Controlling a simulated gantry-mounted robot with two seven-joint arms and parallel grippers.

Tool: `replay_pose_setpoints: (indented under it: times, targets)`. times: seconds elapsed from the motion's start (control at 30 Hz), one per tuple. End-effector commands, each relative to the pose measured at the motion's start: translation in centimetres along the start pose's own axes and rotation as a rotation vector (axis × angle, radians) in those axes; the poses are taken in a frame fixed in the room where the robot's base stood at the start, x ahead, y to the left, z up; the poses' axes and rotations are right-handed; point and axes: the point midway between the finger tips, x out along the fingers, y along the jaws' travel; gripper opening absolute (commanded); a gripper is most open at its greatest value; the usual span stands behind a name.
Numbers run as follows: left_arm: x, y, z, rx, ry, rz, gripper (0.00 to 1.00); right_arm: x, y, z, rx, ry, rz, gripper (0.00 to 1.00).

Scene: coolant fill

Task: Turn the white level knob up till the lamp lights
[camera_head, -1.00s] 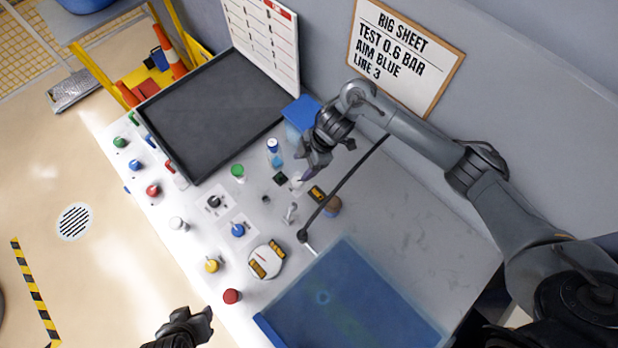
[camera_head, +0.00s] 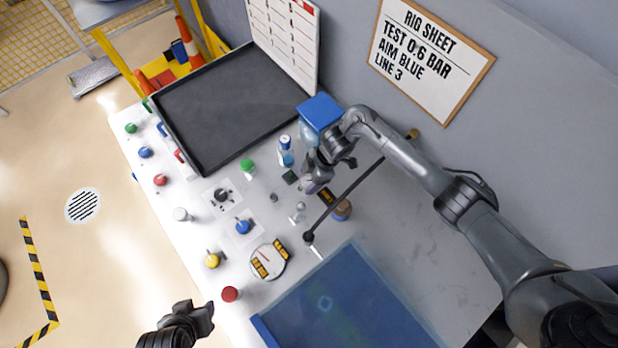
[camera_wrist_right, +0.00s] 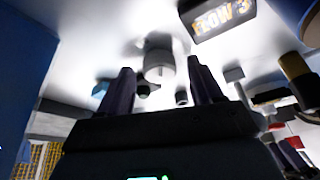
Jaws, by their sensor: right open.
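The white level knob (camera_wrist_right: 158,66) shows in the right wrist view as a round white cap, between and beyond my two fingertips. My right gripper (camera_wrist_right: 160,75) is open with a finger to either side of the knob in that picture; contact cannot be told. In the head view my right gripper (camera_head: 308,186) hangs over the panel and covers the knob. A dark display with amber letters (camera_wrist_right: 220,17) lies near the knob; its text is hard to read. I cannot pick out a lit lamp. My left gripper (camera_head: 200,318) is at the bottom left, off the bench edge.
A blue-lidded container (camera_head: 320,112) and a blue-capped bottle (camera_head: 285,152) stand behind my right gripper. A dark rod (camera_head: 345,200) slants close by on the right. A round gauge (camera_head: 269,261), several coloured knobs and a blue translucent box (camera_head: 350,305) occupy the front.

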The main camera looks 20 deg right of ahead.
Motion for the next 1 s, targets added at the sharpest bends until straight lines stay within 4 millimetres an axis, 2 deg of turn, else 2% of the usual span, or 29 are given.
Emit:
replay_pose_setpoints:
  times: [0.33,0.7,0.87,1.0]
  targets:
    - [0.0,-0.1,0.0,0.005,0.0,-0.004,0.43,0.3,0.0,0.0,0.0,-0.001,0.0,0.65]
    - [0.1,-0.3,0.1,0.012,-0.002,-0.009,0.43,0.3,0.0,0.0,0.0,-0.001,0.0,0.1]
    - [-0.8,-0.3,-0.2,0.012,-0.003,-0.009,0.43,0.0,-0.1,-0.1,0.024,-0.001,0.008,0.09]
    - [-2.8,-0.3,-0.8,0.008,-0.003,-0.006,0.43,-0.3,-0.3,-0.3,0.114,-0.001,0.045,0.09]
